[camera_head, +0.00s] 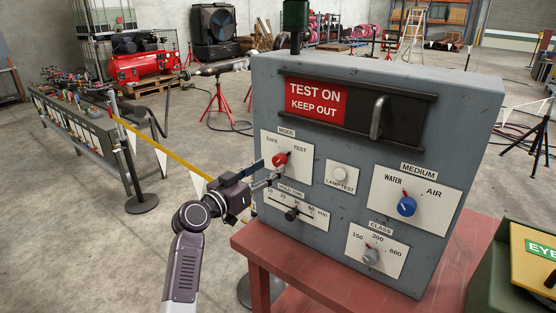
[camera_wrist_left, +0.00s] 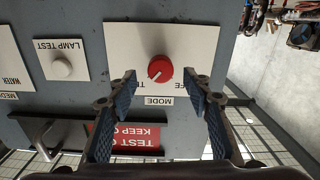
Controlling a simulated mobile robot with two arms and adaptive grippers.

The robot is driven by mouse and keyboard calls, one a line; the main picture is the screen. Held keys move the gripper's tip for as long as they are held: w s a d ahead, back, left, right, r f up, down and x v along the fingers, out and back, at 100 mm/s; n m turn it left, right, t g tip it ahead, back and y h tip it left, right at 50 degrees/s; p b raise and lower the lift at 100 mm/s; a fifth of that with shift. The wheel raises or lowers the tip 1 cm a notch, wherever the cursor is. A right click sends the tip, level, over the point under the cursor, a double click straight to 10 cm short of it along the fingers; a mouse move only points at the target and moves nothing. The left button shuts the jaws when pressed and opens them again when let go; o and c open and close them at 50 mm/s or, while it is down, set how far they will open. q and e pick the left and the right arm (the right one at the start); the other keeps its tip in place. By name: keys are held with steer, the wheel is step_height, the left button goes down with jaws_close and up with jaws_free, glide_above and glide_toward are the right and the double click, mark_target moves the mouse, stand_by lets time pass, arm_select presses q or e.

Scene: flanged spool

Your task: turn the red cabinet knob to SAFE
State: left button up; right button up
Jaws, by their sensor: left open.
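The red MODE knob (camera_head: 280,159) is on a white plate on the front of the grey cabinet (camera_head: 470,100). SAFE is printed to its upper left and TEST to its upper right; its pointer appears turned towards TEST. My left gripper (camera_head: 268,173) is open in front of the knob. In the left wrist view, which is upside down, the knob (camera_wrist_left: 160,68) shows in the gap between the two fingertips, with space on both sides. I cannot tell how far the fingertips are from the plate. My right gripper is not in view.
The cabinet stands on a red table (camera_head: 262,262). A handle (camera_head: 378,117) sticks out above.

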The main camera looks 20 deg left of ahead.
mark_target(277, 163)
arm_select(q)
steer(key=shift+p+x, duration=0.6)
steer(key=shift+x, duration=2)
steer(key=shift+f, duration=0.1)
steer(key=c, duration=1.2)
